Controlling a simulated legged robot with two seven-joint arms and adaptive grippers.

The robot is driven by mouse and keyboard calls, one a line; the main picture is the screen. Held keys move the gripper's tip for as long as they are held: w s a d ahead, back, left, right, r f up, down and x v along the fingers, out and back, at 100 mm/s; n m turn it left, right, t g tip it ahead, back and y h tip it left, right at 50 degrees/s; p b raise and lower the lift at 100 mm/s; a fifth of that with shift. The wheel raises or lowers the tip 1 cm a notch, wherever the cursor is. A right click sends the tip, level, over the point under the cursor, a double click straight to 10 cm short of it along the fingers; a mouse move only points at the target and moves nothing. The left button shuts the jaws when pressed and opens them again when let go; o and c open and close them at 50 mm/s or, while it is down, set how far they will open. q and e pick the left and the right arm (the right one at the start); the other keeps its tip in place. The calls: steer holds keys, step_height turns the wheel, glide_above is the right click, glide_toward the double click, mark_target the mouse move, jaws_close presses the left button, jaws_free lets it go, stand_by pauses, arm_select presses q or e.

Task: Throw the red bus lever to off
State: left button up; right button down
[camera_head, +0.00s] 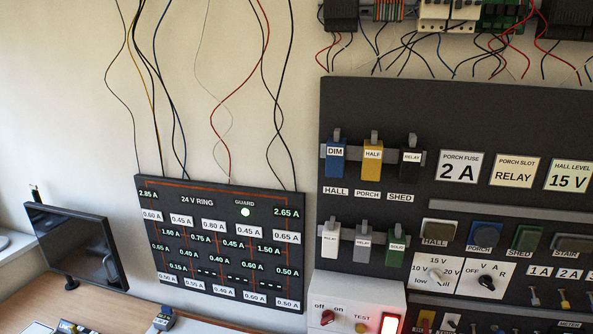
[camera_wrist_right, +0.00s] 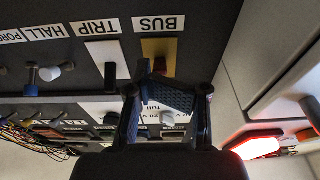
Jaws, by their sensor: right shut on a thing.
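The red bus lever (camera_wrist_right: 159,65) shows in the wrist view, on a yellow plate (camera_wrist_right: 150,47) under the upside-down BUS label (camera_wrist_right: 159,23). Only a small dark red part of it shows; the rest is hidden behind my fingers. My right gripper (camera_wrist_right: 155,88) is shut on the lever, its dark textured pads in front of the plate. How far the lever is tilted cannot be told. The bus lever and both grippers are out of the head view.
In the wrist view, a white TRIP plate (camera_wrist_right: 103,62) is beside the bus plate, and a glowing red lamp (camera_wrist_right: 258,147) is at lower right. A monitor (camera_head: 75,240) is at left.

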steer(key=p+v, duration=0.1)
steer(key=v, duration=0.4)
stand_by(0.7)
